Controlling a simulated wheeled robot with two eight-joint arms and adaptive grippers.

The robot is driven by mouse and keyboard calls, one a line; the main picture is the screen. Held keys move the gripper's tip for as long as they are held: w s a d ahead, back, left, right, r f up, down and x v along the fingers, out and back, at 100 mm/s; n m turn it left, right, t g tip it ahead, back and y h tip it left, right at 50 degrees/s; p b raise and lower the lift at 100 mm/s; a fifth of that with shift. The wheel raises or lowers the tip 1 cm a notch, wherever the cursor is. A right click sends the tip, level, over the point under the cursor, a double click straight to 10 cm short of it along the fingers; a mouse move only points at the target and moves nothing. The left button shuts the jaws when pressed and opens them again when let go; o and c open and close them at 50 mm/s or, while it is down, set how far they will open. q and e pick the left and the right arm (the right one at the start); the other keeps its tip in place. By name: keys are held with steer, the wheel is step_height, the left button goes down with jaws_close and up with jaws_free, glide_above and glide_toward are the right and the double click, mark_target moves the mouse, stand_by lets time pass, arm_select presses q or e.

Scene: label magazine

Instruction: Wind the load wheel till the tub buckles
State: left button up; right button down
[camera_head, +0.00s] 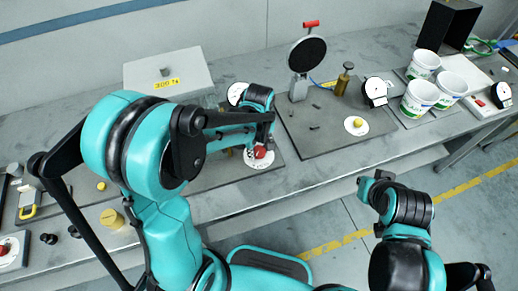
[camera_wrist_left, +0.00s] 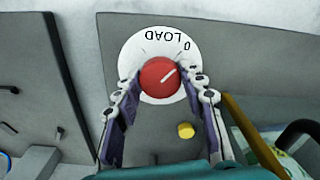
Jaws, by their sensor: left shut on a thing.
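The load wheel is a red knob (camera_wrist_left: 159,76) with a white pointer line, on a white dial plate (camera_wrist_left: 176,38) marked LOAD and 0. My left gripper (camera_wrist_left: 162,88) is shut on the red knob, one finger on each side. In the head view the knob (camera_head: 260,152) shows just below my left gripper (camera_head: 265,130). Part of a white and green object (camera_wrist_left: 290,142), perhaps a tub, shows behind a yellow bar (camera_wrist_left: 252,140) in the wrist view. In the head view my left arm hides that area. My right gripper (camera_head: 376,182) is off the bench, its opening unclear.
Several white and green tubs (camera_head: 420,98) stand at the bench's right. A plate carries a black round disc (camera_head: 307,54), a brass-coloured post (camera_head: 344,79) and a yellow button (camera_head: 358,122). A dial gauge (camera_head: 376,91) stands beside it. A grey box (camera_head: 168,73) is at the back left.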

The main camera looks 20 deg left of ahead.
arm_select(q)
steer(key=shift+m, duration=0.3)
steer(key=m, duration=0.3)
steer(key=shift+m+b, duration=0.3)
steer(key=shift+m, duration=0.1)
steer(key=m, duration=0.9)
steer(key=shift+b, duration=0.35)
steer(key=shift+m, duration=2.2)
steer(key=o, duration=1.2)
steer(key=shift+c, duration=0.2)
